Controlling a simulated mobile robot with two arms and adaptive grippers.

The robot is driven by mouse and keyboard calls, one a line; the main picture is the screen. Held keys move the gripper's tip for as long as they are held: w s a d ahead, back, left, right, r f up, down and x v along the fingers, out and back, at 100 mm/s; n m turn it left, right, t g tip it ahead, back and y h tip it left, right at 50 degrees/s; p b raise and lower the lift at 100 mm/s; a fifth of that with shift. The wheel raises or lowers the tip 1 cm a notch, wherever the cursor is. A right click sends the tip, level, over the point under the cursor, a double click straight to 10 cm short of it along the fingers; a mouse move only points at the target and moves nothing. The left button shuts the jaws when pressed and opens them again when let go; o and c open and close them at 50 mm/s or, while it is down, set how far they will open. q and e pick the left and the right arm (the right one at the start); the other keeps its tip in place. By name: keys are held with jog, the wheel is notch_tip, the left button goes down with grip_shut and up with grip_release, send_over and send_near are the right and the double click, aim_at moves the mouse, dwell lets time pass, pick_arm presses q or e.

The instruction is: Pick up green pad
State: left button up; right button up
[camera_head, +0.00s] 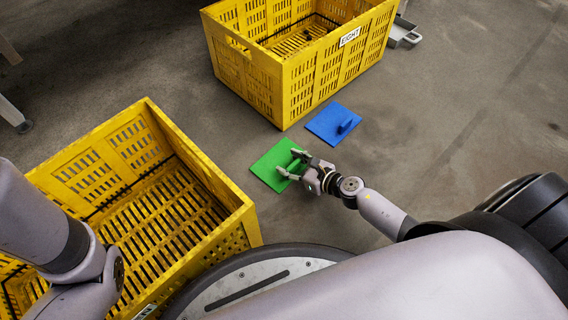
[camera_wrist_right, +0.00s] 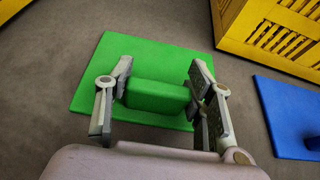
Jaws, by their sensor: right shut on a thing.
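The green pad (camera_head: 268,164) is a flat square with a raised green handle block, and it lies on the floor between two yellow crates. It also fills the middle of the right wrist view (camera_wrist_right: 95,95). My right gripper (camera_head: 290,164) is at the pad, with its fingers on either side of the handle block. In the right wrist view the gripper (camera_wrist_right: 157,95) is shut on that handle. The pad looks flat on the floor; I cannot tell whether it is lifted at all. My left arm comes in at the left edge, and its gripper is not visible.
A blue pad (camera_head: 325,124) with a handle lies beyond the green one. Another yellow crate (camera_head: 228,184) stands at the left, close to the green pad. The floor to the right is clear.

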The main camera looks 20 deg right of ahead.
jog(key=c, duration=0.4)
jog(key=shift+r, duration=0.15)
